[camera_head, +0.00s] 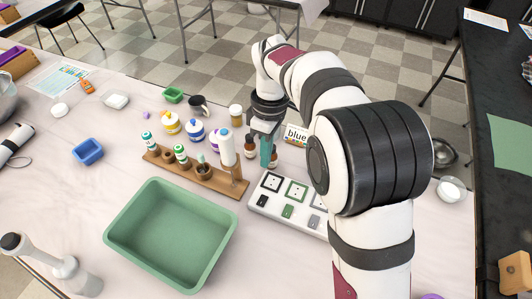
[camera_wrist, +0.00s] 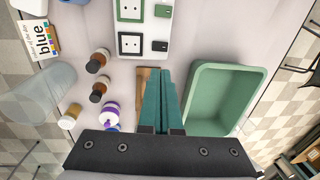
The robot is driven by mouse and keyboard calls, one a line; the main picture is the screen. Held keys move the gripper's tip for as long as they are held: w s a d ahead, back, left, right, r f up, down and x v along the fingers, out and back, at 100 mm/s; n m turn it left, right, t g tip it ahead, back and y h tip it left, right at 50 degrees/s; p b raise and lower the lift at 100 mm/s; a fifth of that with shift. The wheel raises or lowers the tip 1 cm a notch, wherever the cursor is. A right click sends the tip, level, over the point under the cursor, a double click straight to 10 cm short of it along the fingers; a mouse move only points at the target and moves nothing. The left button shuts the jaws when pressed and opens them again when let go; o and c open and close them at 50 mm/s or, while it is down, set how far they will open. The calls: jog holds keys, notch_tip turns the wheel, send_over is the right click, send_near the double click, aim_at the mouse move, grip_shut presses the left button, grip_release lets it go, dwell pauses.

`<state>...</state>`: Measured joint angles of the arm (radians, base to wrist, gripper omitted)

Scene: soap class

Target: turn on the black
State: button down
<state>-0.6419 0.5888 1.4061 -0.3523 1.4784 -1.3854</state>
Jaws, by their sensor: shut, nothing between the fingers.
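A white panel (camera_head: 257,206) lies on the table with a row of framed sockets, each with a small switch in front. The black-framed socket (camera_head: 271,182) is at its left end, with a black switch (camera_head: 263,200). In the wrist view the black socket (camera_wrist: 129,44) and black switch (camera_wrist: 160,46) are near the top; whether the switch is on I cannot tell. My gripper (camera_head: 266,163) is shut and empty, its teal fingers pointing down behind the panel's left end. In the wrist view its fingertips (camera_wrist: 168,74) are below the black switch, apart from it.
A green switch (camera_head: 287,211) neighbours the black one. A wooden rack (camera_head: 222,183) with bottles stands left of the panel, near my fingers. A green tray (camera_head: 117,232) is at front left. Brown bottles (camera_wrist: 101,56) and a "blue" sign (camera_head: 297,135) stand close by.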

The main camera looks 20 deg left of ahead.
aim_at(260, 204)
jog(key=shift+s, duration=0.7)
jog(key=f, duration=0.4)
jog(key=s+f, duration=0.1)
jog(key=f, duration=0.8)
jog(key=shift+s+f, duration=0.35)
jog(key=shift+f, duration=0.05)
jog(key=shift+s+f, duration=0.1)
jog(key=shift+f, duration=0.1)
